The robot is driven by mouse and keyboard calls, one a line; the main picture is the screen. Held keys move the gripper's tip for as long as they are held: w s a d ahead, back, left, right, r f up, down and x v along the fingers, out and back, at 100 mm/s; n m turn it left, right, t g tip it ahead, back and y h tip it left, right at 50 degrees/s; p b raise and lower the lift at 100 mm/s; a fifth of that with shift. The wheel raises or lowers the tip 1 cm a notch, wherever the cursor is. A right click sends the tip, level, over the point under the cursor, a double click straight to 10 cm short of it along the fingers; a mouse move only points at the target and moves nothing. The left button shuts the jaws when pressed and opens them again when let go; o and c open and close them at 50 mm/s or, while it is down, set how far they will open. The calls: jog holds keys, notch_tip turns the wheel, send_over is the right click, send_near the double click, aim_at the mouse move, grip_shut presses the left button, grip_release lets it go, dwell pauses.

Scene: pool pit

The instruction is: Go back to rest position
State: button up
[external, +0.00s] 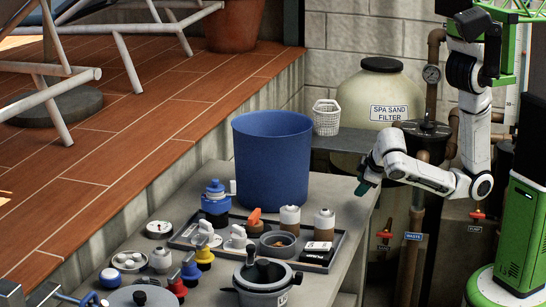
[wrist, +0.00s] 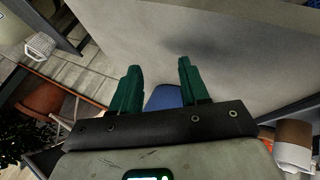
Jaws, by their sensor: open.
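My gripper (external: 363,188) is at the right end of the grey table, just past the blue bin, with my white arm reaching in from the right. In the wrist view my gripper (wrist: 160,85) shows two green fingers apart, with nothing between them. A pale, flat surface fills much of the view beyond the fingertips. I cannot tell how far it is from them.
A tall blue bin (external: 272,165) stands on the grey table (external: 345,225). A dark tray (external: 335,262) holds jars and small parts. A lidded pot (external: 262,285) stands in front. The sand filter (external: 380,90), pipes and a white basket (external: 327,118) are behind.

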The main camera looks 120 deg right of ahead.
jog(key=s+f+n+g, duration=0.2)
jog(key=s+f, duration=0.1)
jog(key=s, duration=0.4)
jog(key=w+a+f+n+t+y, duration=0.1)
jog(key=w+a+f+n+y, duration=0.1)
jog(key=a, duration=0.4)
jog(key=w+a+f+n+t+y+p, duration=0.1)
jog(key=w+a+f+n+y, duration=0.1)
jog(key=w+a+f+y, duration=0.2)
jog(key=a, duration=0.2)
jog(key=shift+w+a+f+t+y, duration=0.15)
jog(key=shift+w+a+t+y, duration=0.15)
jog(key=shift+w+a+y, duration=0.1)
